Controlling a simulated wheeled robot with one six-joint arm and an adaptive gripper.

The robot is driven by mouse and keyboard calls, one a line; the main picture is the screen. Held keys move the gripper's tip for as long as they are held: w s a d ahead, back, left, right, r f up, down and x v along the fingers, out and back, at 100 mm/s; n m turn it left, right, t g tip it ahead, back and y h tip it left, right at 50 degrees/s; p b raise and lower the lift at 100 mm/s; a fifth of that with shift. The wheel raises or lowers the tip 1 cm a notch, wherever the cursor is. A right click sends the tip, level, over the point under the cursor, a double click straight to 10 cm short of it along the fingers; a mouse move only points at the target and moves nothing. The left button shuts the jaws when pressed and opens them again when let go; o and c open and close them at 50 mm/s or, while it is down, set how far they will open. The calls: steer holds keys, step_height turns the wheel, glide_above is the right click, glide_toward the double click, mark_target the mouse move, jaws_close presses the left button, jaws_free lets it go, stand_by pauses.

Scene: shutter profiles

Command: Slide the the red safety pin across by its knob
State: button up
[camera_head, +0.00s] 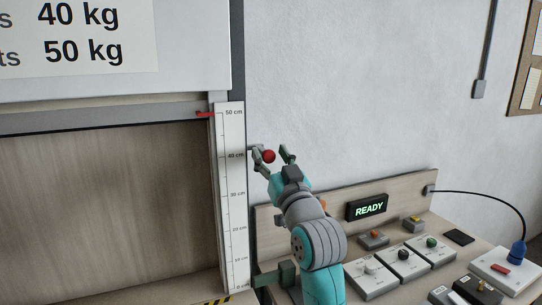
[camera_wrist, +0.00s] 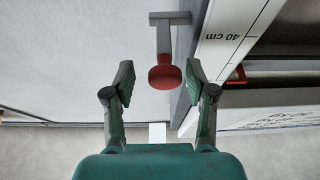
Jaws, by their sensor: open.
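The red knob (camera_head: 268,156) of the safety pin is beside the scale near the 40 cm mark. In the wrist view the red knob (camera_wrist: 165,74) sits between the open fingers, level with their tips, with a visible gap on the left and a smaller one on the right. I cannot tell whether either finger touches the knob.
A white scale strip (camera_head: 232,195) stands left of my gripper, by the shutter opening. A red pointer (camera_head: 205,114) is near its 50 cm mark. A bench with a READY display (camera_head: 367,207) and several button boxes lies to the right.

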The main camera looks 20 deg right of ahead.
steer(key=v, duration=1.1)
steer(key=shift+s+f, duration=0.2)
steer(key=shift+s, duration=0.05)
